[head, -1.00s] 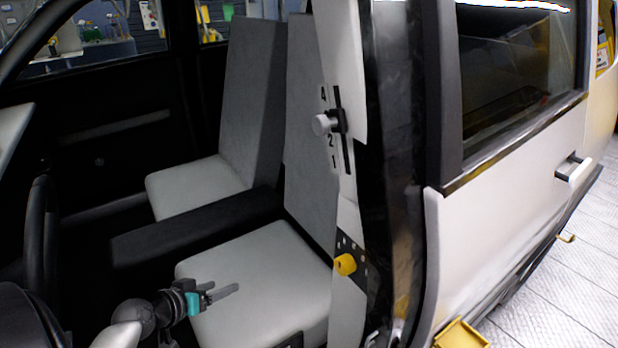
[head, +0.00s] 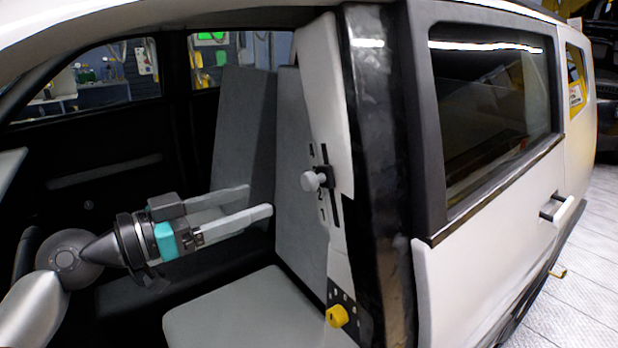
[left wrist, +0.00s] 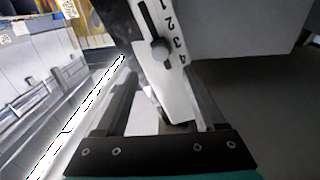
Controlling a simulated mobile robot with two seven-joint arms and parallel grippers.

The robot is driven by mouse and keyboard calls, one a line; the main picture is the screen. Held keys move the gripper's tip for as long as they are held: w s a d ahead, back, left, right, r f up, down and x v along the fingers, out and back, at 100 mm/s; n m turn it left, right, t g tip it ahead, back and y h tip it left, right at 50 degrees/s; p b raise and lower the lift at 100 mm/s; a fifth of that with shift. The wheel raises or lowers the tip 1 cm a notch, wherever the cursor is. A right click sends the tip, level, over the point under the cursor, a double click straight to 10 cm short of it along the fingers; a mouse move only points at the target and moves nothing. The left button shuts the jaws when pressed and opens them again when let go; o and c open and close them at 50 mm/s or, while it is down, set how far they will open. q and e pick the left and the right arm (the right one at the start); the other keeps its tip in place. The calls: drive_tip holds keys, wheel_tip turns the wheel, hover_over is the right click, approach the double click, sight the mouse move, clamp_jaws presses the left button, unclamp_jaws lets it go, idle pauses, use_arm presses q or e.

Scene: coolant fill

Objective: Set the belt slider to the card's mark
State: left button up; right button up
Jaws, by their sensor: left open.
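The belt slider (head: 312,181) is a grey knob in a dark vertical slot on the pale pillar trim (head: 322,70). In the head view the marks 4, 2 and 1 show and the knob covers the place between 4 and 2. The left wrist view shows the knob (left wrist: 160,50) close to the 3. My left gripper (head: 261,200) is open and empty, left of the slider and a little lower, its fingers pointing toward the pillar. It is apart from the knob. My right gripper is not in view. I see no card with a mark.
A yellow round knob (head: 337,316) sits on a dark perforated plate low on the pillar. A pale rear door (head: 490,250) is to the right.

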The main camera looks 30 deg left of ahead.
sight(305, 183)
use_arm(q)
drive_tip(key=p+x, duration=0.3)
drive_tip(key=x, duration=0.6)
drive_tip(key=shift+w+d+r+p, duration=0.1)
drive_tip(key=shift+w+r+p, duration=0.05)
drive_tip(key=shift+w+p, duration=0.2)
drive_tip(key=shift+f+p+x, duration=0.2)
drive_tip(key=shift+p+x, duration=0.15)
drive_tip(key=shift+x, duration=0.75)
clamp_jaws()
